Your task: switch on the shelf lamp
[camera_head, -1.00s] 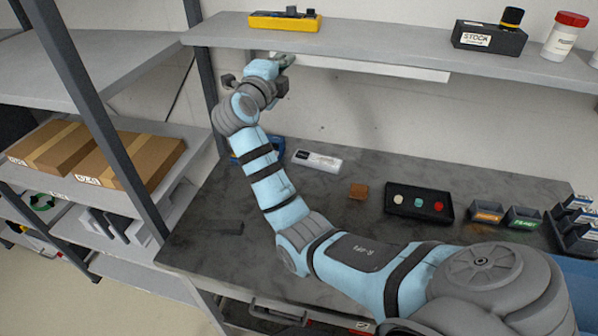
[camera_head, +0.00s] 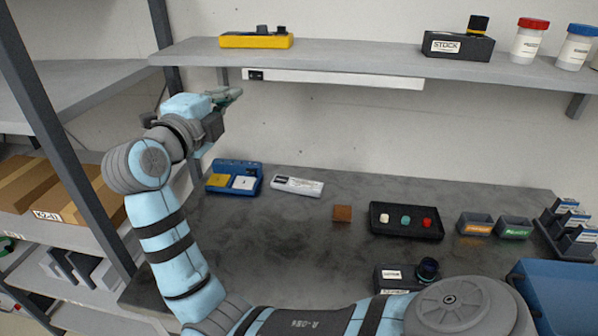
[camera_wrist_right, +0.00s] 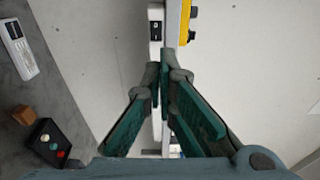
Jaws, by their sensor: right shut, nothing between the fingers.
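The shelf lamp (camera_head: 340,79) is a long white bar under the front of the upper shelf. A small black rocker switch (camera_head: 256,75) sits at its left end. In the right wrist view the switch (camera_wrist_right: 138,31) shows on the white bar, just beyond the fingertips. My right gripper (camera_head: 232,93) is shut and empty, a little left of and below the switch, apart from it in the wrist view. Its green-padded fingers (camera_wrist_right: 160,68) meet at the tips. Whether the lamp is lit is hard to tell. My left gripper is not in view.
The upper shelf (camera_head: 350,55) holds a yellow box (camera_head: 256,41), a black STOCK box (camera_head: 457,47) and two jars. The counter (camera_head: 290,225) below carries a blue device (camera_head: 234,177), a brown block (camera_head: 342,213), a black tray (camera_head: 406,232) and bins. A dark post stands left of my arm.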

